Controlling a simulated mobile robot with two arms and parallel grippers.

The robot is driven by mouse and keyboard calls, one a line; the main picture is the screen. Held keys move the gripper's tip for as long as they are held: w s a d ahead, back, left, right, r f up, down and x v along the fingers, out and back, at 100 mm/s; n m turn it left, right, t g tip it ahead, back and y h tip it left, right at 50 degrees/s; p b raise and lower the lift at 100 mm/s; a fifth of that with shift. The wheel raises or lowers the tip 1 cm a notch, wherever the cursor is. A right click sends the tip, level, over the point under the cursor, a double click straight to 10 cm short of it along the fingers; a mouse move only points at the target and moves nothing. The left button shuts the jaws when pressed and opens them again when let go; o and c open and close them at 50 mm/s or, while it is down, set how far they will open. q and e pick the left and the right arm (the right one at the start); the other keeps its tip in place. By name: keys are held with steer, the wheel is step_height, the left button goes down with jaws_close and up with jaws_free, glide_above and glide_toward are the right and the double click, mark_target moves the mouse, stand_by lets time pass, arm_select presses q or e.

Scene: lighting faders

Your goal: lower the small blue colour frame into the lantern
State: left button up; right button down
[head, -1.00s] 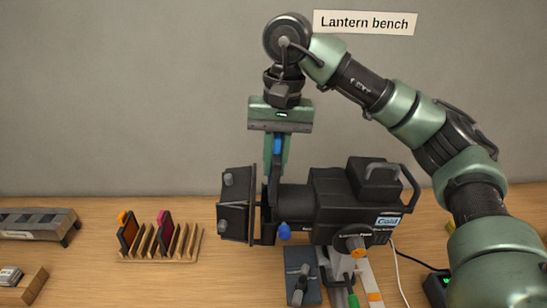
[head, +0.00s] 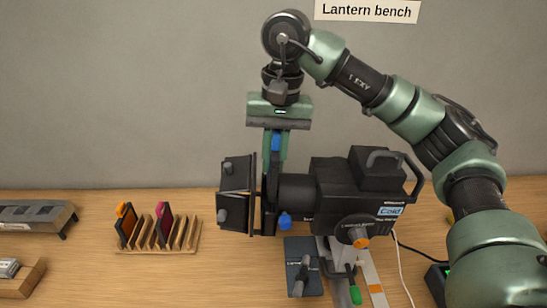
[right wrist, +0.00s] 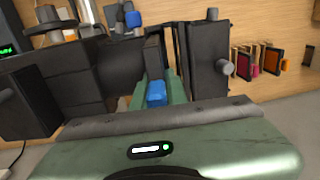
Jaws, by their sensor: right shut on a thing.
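The lantern (head: 340,195) is a black lamp on the bench, with a flapped front at its left end. My right gripper (head: 276,152) is above the lantern's front, pointing down and shut on the blue tab (head: 276,142) of the colour frame. The tab also shows between the fingers in the right wrist view (right wrist: 156,93). Below the tab, the dark frame hangs upright at the gap between the flaps and the lantern body. Its lower part is hidden, so I cannot tell how deep it sits. My left gripper is not in view.
A wooden rack (head: 160,250) left of the lantern holds an orange-tabbed frame (head: 127,222) and a pink-tabbed frame (head: 163,225). A blue knob (head: 285,220) sits under the lantern's front. A dark block (head: 303,265) with a handle stands below. A cable runs at right.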

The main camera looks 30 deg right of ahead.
steer(key=shift+f+b, duration=0.3)
steer(key=shift+f, duration=0.15)
stand_by(0.6)
steer(key=shift+a+f, duration=0.1)
steer(key=shift+f, duration=0.25)
steer(key=shift+f+b, duration=0.1)
steer(key=shift+b, duration=0.2)
steer(key=shift+r, duration=0.2)
steer(key=shift+r+p, duration=0.35)
steer(key=shift+p, duration=0.15)
steer(key=shift+r, duration=0.2)
steer(key=shift+f, duration=0.2)
stand_by(0.4)
